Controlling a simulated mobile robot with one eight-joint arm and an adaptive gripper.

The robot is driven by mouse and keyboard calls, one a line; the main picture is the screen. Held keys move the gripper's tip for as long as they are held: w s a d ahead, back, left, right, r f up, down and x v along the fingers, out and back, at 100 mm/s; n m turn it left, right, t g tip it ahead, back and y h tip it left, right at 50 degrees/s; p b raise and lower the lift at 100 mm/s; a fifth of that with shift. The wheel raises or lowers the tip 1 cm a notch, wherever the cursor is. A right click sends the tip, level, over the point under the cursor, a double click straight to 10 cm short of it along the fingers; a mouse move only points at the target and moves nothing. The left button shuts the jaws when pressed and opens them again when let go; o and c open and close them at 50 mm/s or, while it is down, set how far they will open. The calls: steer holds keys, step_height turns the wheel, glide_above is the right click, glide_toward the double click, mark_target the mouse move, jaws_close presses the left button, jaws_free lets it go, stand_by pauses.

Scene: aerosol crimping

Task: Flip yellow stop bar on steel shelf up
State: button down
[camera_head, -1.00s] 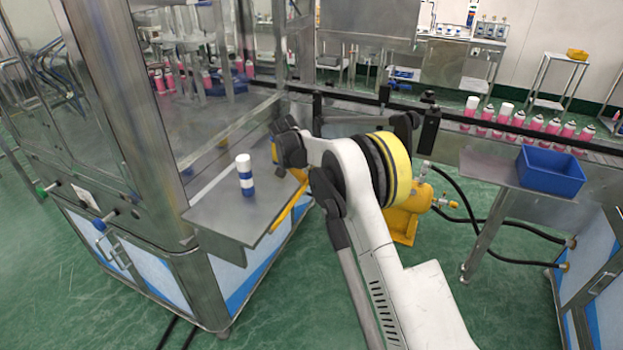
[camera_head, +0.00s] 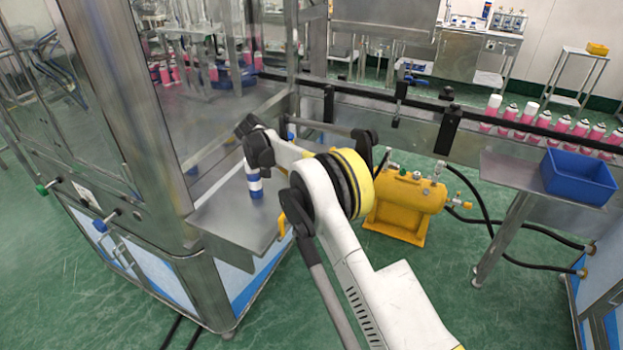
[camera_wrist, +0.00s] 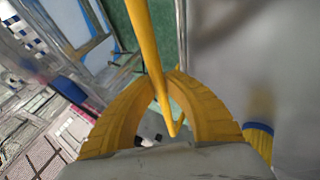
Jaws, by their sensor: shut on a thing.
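The yellow stop bar (camera_wrist: 143,35) runs as a thin rod down the wrist view and bends near its lower end. My gripper (camera_wrist: 173,78) has two curved yellow fingers, shut around the bar, with the rod between them. In the head view a short yellow piece (camera_head: 282,225) shows at the right edge of the steel shelf (camera_head: 228,227); I cannot tell whether it is bar or finger. My wrist hides the fingertips there. The grey shelf surface also fills the right of the wrist view (camera_wrist: 225,50).
A yellow tank (camera_head: 405,205) stands on the green floor to the right. A blue bin (camera_head: 580,178) sits on a side table. Pink cans (camera_head: 563,124) line the conveyor at the back right.

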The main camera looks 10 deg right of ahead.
steer(key=c, duration=1.4)
jaws_free()
steer(key=shift+v, duration=6.05)
steer(key=shift+d+r, duration=0.1)
